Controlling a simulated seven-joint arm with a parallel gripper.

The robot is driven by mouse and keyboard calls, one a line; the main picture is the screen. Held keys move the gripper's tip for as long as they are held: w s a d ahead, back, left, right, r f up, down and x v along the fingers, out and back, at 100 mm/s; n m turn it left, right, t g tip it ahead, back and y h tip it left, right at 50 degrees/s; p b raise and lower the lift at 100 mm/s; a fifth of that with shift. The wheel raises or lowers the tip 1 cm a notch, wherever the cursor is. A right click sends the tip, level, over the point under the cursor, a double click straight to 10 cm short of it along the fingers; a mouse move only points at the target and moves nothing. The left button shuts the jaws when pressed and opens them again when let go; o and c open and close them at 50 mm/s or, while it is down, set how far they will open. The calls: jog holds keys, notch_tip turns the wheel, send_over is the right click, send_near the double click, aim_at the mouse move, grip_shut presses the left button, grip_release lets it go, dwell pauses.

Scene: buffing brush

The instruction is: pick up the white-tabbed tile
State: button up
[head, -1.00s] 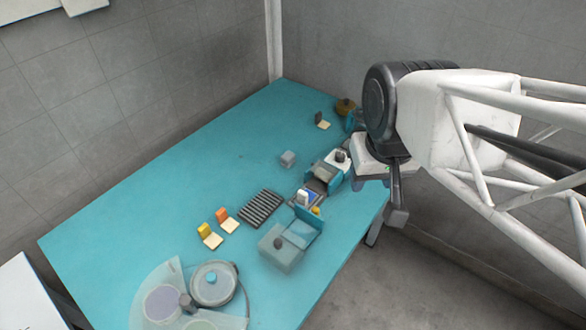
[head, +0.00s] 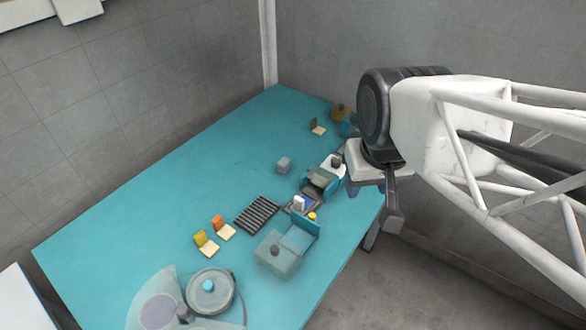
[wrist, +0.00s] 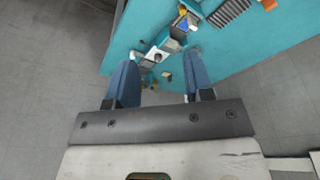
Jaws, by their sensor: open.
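The white-tabbed tile (head: 299,202) stands at the end of the slatted rack, between two teal-and-grey fixtures, with a blue patch beside it. Its white upright tab shows in the head view; its base is partly hidden. In the wrist view the same area is small at the top, so the tile is hard to make out. My gripper (wrist: 160,60) is open and empty, its two blue fingers apart, off the table's right edge. In the head view my gripper's end (head: 392,215) hangs to the right of the tile, well apart from it.
A yellow-tabbed tile (head: 206,243), an orange-tabbed tile (head: 223,228) and a dark-tabbed tile (head: 317,127) stand on the teal table (head: 150,190). The slatted rack (head: 257,214) and a translucent box (head: 277,255) flank the white-tabbed tile. The table's left side is clear.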

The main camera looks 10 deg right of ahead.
jog(key=shift+c, duration=0.3)
jog(key=m+g, duration=0.3)
jog(key=m, duration=0.5)
send_over(300, 198)
jog(key=f, duration=2)
jog(key=shift+s+d+f, duration=0.2)
jog(key=shift+s+f, duration=0.2)
jog(key=shift+w+a+f+m, duration=0.25)
jog(key=shift+f+m, duration=0.15)
jog(key=shift+f, duration=0.15)
jog(key=shift+d, duration=0.1)
jog(key=shift+f, duration=1.3)
jog(key=shift+w+f, duration=0.2)
jog(key=shift+f, duration=2.4)
